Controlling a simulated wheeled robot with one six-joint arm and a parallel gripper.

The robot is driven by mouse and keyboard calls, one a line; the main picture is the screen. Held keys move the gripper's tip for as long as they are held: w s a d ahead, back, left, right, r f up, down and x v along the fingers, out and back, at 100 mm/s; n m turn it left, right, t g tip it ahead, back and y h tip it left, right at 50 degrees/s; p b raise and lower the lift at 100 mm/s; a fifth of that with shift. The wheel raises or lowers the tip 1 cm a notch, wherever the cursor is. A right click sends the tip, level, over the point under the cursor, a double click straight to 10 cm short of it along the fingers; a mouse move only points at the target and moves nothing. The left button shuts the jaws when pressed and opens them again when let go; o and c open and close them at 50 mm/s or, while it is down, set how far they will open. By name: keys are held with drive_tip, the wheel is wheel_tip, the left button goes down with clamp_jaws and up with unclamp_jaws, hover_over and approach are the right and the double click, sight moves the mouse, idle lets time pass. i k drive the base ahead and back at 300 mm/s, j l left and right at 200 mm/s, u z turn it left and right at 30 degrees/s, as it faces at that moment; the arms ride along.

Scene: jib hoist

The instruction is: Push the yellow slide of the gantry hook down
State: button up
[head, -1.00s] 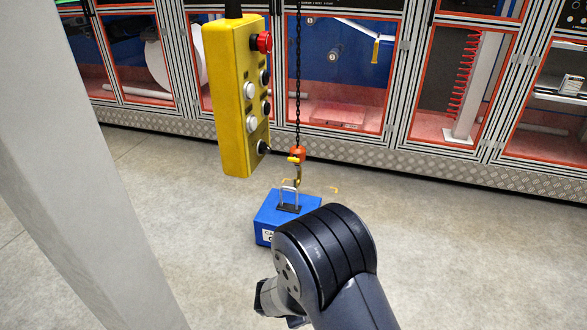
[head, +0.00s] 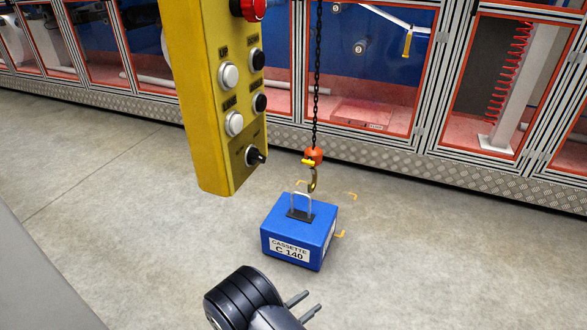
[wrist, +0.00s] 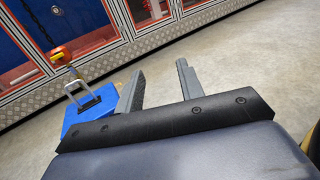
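The gantry hook (head: 313,183) hangs on a dark chain below an orange block (head: 315,154). The small yellow slide (head: 308,162) sticks out to the left just under that block. The hook hangs by the handle of the blue cassette (head: 297,235), labelled C 140; I cannot tell whether it is through the handle. My gripper (head: 308,304) is low in front of the cassette, open and empty, apart from the hook. In the wrist view the two fingers (wrist: 160,70) are spread, with the orange block (wrist: 60,55) and cassette (wrist: 90,113) to their left.
A yellow control pendant (head: 205,110) with buttons and a black switch hangs close at the left of the hook. Framed cabinets (head: 455,120) line the back. Yellow corner marks (head: 352,196) lie on the floor around the cassette. The floor at the right is clear.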

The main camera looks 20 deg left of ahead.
sight(309, 163)
drive_tip(key=i+u, duration=0.2)
drive_tip(key=i, duration=0.3)
drive_tip(key=i+l+u, duration=0.2)
drive_tip(key=i, duration=0.25)
drive_tip(key=i+u, duration=0.2)
drive_tip(key=i, duration=0.3)
drive_tip(key=i+l+u, duration=0.2)
drive_tip(key=i, duration=0.25)
drive_tip(key=i+l+u, duration=0.15)
drive_tip(key=i+l, duration=0.2)
drive_tip(key=i, duration=0.05)
